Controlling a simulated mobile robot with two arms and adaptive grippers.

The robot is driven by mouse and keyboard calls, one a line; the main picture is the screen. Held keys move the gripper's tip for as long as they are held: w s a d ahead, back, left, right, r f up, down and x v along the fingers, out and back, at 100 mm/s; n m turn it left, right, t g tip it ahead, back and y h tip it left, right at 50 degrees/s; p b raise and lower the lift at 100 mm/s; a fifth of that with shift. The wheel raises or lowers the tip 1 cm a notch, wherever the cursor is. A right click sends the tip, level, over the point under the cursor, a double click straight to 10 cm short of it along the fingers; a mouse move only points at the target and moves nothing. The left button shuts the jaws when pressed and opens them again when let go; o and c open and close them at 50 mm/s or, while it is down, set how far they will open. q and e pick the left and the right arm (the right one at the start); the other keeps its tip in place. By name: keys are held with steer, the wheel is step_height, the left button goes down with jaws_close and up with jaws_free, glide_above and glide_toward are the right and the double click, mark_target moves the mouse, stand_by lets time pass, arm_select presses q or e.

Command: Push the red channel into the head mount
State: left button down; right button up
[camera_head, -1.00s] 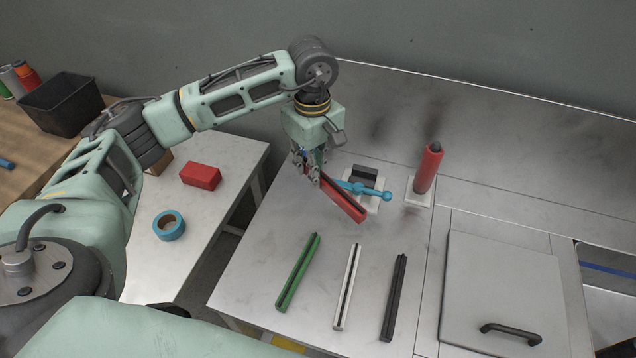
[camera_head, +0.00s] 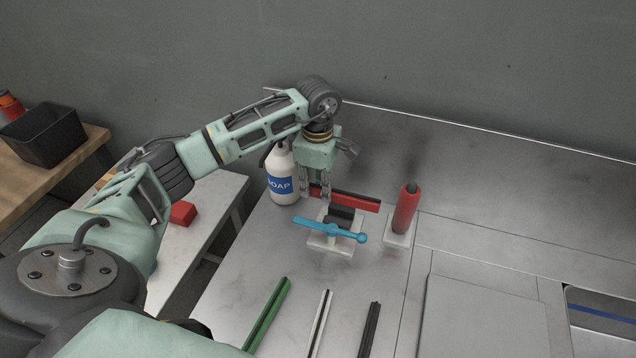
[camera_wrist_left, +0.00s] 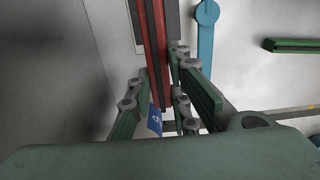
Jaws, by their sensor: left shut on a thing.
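The red channel (camera_head: 356,201) is a long red bar with a dark groove along its top. My left gripper (camera_head: 317,197) is shut on it near its left end. The channel points right, roughly level, just behind a black block on a white plate (camera_head: 331,245), which I take for the head mount. A blue lever (camera_head: 330,230) crosses in front of the block. In the left wrist view the channel (camera_wrist_left: 155,45) runs up between the fingers, with the blue lever (camera_wrist_left: 206,40) to its right. I cannot tell whether channel and block touch.
A soap bottle (camera_head: 282,178) stands left of my left gripper. A red cylinder (camera_head: 406,208) stands on a white base to the right. Green (camera_head: 267,315), white (camera_head: 320,325) and black (camera_head: 370,330) channels lie in front on the metal table.

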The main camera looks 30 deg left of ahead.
arm_select(q)
step_height(320, 180, down, 2)
steer(key=shift+f+b, duration=0.2)
steer(key=shift+b, duration=0.4)
steer(key=shift+f+b, duration=0.85)
steer(key=shift+f, duration=0.25)
steer(key=shift+b, duration=0.3)
steer(key=shift+f+b, duration=0.55)
steer(key=shift+f, duration=0.05)
stand_by(0.4)
